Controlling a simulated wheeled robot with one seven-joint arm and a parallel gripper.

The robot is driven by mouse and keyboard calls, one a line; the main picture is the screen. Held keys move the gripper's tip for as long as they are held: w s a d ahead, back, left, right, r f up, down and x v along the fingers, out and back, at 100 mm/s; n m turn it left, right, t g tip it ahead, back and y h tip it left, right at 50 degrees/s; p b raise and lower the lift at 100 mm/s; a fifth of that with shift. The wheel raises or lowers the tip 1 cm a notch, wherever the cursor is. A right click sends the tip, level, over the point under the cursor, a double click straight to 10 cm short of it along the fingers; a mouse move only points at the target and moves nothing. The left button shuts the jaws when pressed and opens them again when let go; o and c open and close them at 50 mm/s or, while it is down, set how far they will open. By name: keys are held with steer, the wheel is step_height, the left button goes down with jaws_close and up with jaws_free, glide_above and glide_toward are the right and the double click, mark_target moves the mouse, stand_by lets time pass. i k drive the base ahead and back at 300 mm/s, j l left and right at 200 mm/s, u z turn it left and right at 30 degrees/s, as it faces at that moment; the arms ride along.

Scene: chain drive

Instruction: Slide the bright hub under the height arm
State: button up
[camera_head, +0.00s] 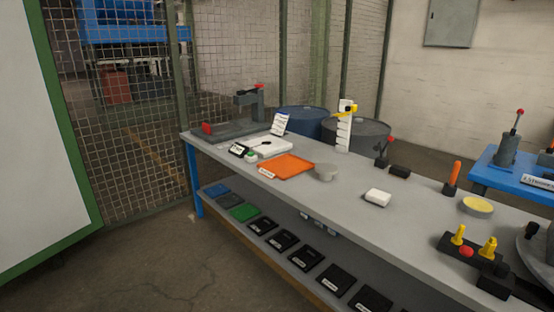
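A tall white scale post (343,133) stands at the back edge of the long grey table. A yellow arm (346,111) sticks out near its top, and it may be the height arm. My gripper is not in view.
On the long table (345,205) are an orange mat (286,166), a grey fixture with a red knob (251,103), a white block (377,197), a yellow-topped dish (478,206) and a dark base with yellow pegs (470,250). Black trays line the lower shelf. Floor in front is clear.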

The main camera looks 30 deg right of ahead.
mark_target(327, 171)
steer(key=i+j+z, duration=0.15)
steer(key=i+z, duration=0.2)
steer(key=i+j+z, duration=0.2)
steer(key=z, duration=0.2)
steer(key=i+j+z, duration=0.35)
steer(key=k, duration=0.1)
